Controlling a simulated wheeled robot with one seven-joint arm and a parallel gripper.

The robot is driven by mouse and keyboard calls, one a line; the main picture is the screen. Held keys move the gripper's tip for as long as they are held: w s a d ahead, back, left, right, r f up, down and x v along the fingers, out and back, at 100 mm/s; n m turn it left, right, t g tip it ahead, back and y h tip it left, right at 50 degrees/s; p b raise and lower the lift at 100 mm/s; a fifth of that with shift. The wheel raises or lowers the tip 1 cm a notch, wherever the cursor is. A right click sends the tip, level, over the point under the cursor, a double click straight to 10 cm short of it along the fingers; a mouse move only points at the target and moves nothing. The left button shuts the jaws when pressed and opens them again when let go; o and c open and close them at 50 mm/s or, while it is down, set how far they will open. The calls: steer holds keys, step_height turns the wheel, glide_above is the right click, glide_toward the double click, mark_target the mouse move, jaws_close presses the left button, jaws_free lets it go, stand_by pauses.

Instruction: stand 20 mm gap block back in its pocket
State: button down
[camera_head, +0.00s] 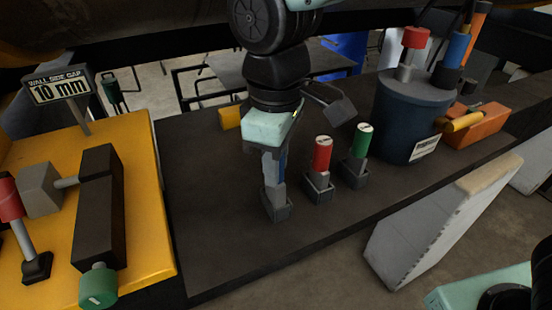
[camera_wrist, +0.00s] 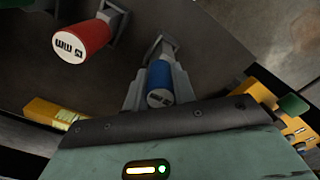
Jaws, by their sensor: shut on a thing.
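The gap block I hold has a blue handle (camera_wrist: 160,82) and a grey lower end (camera_head: 276,195). Its end-face label is too small to read surely in the wrist view. My gripper (camera_head: 273,170) points down and is shut on the blue handle, with a finger on each side. The block is roughly upright. Its lower end is at the small grey pocket (camera_head: 277,213), whose walls show around it; I cannot tell whether it is fully seated. My fingers hide much of the handle in the head view.
A red-handled block (camera_head: 322,155) and a green-handled block (camera_head: 362,140) stand in pockets just to the right. A dark blue drum (camera_head: 408,120) and an orange box (camera_head: 480,125) are farther right. Dark bench is clear in front.

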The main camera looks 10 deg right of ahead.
steer(key=shift+f, duration=0.4)
steer(key=c, duration=1.1)
jaws_free()
steer(key=shift+r, duration=0.1)
